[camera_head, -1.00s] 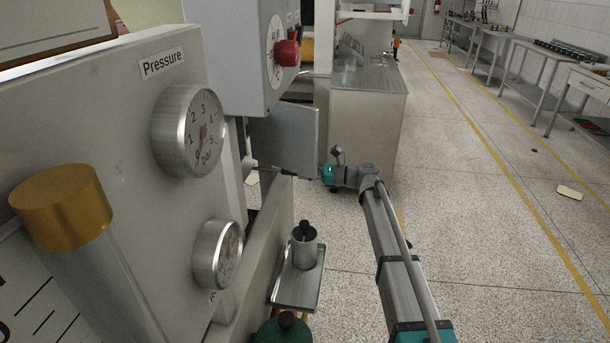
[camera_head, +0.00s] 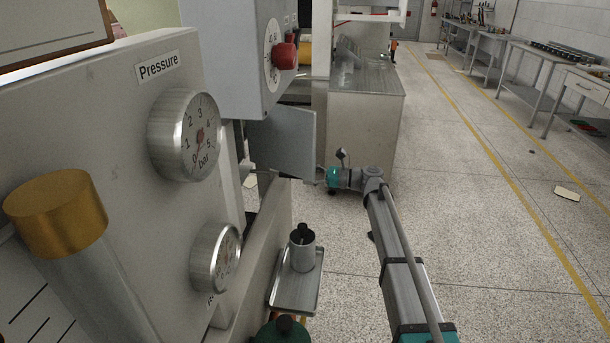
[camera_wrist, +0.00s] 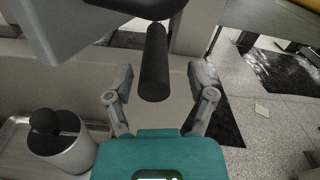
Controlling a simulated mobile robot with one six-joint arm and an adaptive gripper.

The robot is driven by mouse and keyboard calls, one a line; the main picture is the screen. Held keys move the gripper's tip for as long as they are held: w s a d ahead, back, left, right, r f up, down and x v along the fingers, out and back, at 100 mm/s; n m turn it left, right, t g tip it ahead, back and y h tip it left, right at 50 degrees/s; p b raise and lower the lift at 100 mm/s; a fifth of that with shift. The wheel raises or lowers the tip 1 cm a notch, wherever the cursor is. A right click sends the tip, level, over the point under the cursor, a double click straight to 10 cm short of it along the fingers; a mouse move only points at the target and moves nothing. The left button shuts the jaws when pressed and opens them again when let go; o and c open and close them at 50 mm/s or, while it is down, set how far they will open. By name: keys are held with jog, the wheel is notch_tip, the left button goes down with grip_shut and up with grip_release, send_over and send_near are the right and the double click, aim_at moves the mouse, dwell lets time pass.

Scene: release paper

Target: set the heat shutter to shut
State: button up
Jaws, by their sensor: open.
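A black cylindrical handle (camera_wrist: 154,68) shows in the wrist view, hanging down from a dark part at the top. I take it to be the heat shutter's handle, but cannot be sure. My gripper (camera_wrist: 163,76) is open, with one finger on each side of the handle's lower end in the picture; I see no clear contact. In the head view my gripper (camera_head: 321,178) is at the side of the machine, near the lower edge of a grey metal plate (camera_head: 287,142). The fingers are too small there to tell apart. Whether this plate is the shutter is unclear.
A metal tray (camera_head: 293,292) with a steel canister (camera_head: 302,255) is below and left of my arm; the canister (camera_wrist: 65,148) is close in the wrist view. A control box with a red knob (camera_head: 284,56) overhangs the plate. Open floor (camera_head: 490,230) lies to the right.

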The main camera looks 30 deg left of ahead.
jog(key=v, duration=1)
dwell(0.3)
jog(key=s+d+f+n+t+h, duration=0.1)
jog(key=s+d+f+n+h, duration=0.15)
jog(key=d+f, duration=0.4)
jog(key=s+d+f+n+t+h, duration=0.2)
jog(key=s+d+f+h, duration=0.15)
jog(key=d, duration=0.55)
jog(key=s+d+f+n+t+h, duration=0.1)
jog(key=s+d+f+n+h, duration=0.2)
jog(key=d, duration=0.4)
jog(key=s+d+f+n+t+h, duration=0.1)
jog(key=s+d+f+n+h, duration=0.15)
jog(key=s+d, duration=0.35)
jog(key=s+d+f+n+h, duration=0.1)
jog(key=s+d+h, duration=0.2)
jog(key=d, duration=0.6)
jog(key=s+d+f+n+t+h, duration=0.1)
jog(key=s+d+f+h, duration=0.15)
jog(key=s+d, duration=0.35)
notch_tip(320, 180, up, 17)
jog(key=w+d+p, duration=0.1)
jog(key=p, duration=1.5)
jog(key=shift+w+d, duration=0.2)
jog(key=shift+f, duration=0.1)
